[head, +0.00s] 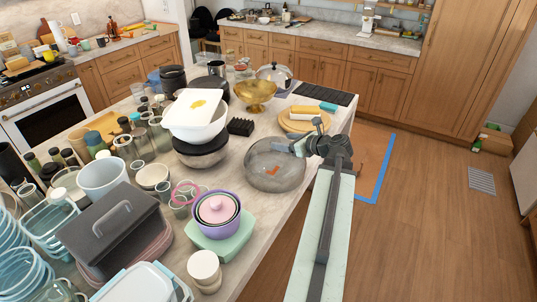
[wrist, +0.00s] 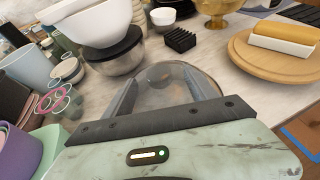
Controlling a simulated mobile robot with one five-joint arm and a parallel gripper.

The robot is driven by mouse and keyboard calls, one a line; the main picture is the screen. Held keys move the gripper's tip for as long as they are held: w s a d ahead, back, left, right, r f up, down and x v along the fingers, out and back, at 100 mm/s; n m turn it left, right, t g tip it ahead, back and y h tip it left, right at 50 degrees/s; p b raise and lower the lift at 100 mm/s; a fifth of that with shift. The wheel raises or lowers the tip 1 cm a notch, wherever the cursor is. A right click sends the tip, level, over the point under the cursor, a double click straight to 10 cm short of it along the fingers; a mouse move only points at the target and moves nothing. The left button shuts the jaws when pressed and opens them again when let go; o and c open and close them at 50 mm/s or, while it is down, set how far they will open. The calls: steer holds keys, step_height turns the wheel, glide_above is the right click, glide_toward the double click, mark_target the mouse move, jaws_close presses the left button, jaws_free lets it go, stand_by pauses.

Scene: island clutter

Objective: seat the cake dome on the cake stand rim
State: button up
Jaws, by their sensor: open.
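A clear grey glass dome (head: 272,172), which I take for the cake dome, sits at the right edge of the island. An orange-brown patch shows through it. It also shows in the wrist view (wrist: 163,82), between and beyond my fingers. My gripper (head: 284,147) is open at the dome's upper right side, its fingers spread. I cannot tell whether they touch the glass. No separate cake stand is clear; whether one is under the dome is hidden. A round wooden board or low stand (head: 289,124) lies behind it, carrying a yellow and white block.
A dark-lidded bowl under a white bowl (head: 205,128) stands left of the dome. A gold footed bowl (head: 257,92) and black rack (head: 240,127) stand behind. A purple pot (head: 228,222) stands in front. Clutter fills the left; open floor lies right.

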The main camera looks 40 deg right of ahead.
steer(key=b+x, duration=0.2)
steer(key=x, duration=0.6)
steer(key=shift+w+a+b, duration=0.1)
steer(key=shift+w+b, duration=0.1)
steer(key=shift+b, duration=0.1)
steer(key=shift+s+r, duration=0.1)
steer(key=shift+s, duration=0.05)
jaws_close()
